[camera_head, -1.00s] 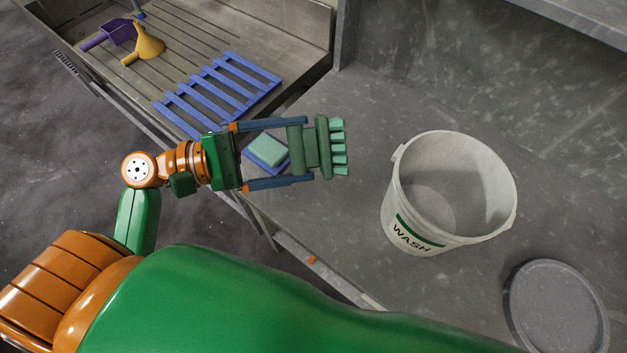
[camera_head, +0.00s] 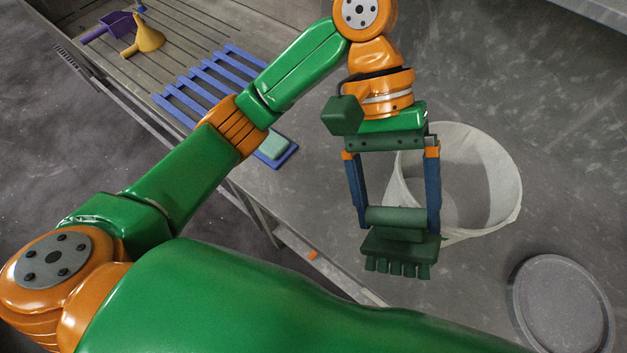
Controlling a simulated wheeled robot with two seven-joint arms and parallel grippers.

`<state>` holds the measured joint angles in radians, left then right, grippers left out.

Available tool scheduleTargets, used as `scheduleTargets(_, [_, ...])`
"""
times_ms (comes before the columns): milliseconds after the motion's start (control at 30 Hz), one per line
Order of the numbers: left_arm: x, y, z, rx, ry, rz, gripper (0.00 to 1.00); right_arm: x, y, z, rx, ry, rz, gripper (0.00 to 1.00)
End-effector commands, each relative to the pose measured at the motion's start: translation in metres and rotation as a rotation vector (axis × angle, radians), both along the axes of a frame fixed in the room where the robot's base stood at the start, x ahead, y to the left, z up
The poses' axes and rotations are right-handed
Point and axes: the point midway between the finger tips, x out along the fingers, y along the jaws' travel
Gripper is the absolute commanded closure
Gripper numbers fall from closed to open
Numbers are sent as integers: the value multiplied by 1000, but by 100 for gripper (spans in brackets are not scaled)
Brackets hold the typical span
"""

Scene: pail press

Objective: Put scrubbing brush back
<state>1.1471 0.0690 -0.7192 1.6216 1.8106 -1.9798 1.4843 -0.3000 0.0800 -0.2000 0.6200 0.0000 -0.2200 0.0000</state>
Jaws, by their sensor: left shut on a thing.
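My left gripper (camera_head: 400,214) is shut on the scrubbing brush (camera_head: 400,245), a dark green block with a grip between the two blue fingers. The brush's bristle tufts point toward the bottom of the picture. Gripper and brush are in front of the left side of the white pail (camera_head: 497,165) and hide its printed label. The brush appears held above the grey counter; its exact height I cannot tell. My right gripper is not in view.
A round grey lid (camera_head: 560,305) lies right of the pail. A green sponge (camera_head: 274,146) sits on a small blue tray (camera_head: 288,156), partly behind my arm. A blue slatted rack (camera_head: 188,103), a yellow funnel (camera_head: 148,38) and a purple scoop (camera_head: 112,28) lie on the ribbed metal drainboard.

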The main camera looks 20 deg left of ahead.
Motion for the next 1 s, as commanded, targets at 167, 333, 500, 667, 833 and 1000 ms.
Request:
scheduleTargets(167, [-12,-7,-22,115,-222,-403,55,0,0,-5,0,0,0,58])
scheduleTargets(333, [-5,9,-55,141,-512,-789,55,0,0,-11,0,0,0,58])
scheduleTargets(500, [19,36,-70,125,-690,-934,55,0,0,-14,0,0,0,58])
scheduleTargets(667, [38,54,-72,118,-758,-968,55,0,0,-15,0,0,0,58])
scheduleTargets(833, [70,86,-91,119,-760,-963,55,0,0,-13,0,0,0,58])
scheduleTargets(1000, [109,123,-122,118,-757,-960,55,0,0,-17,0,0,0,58])
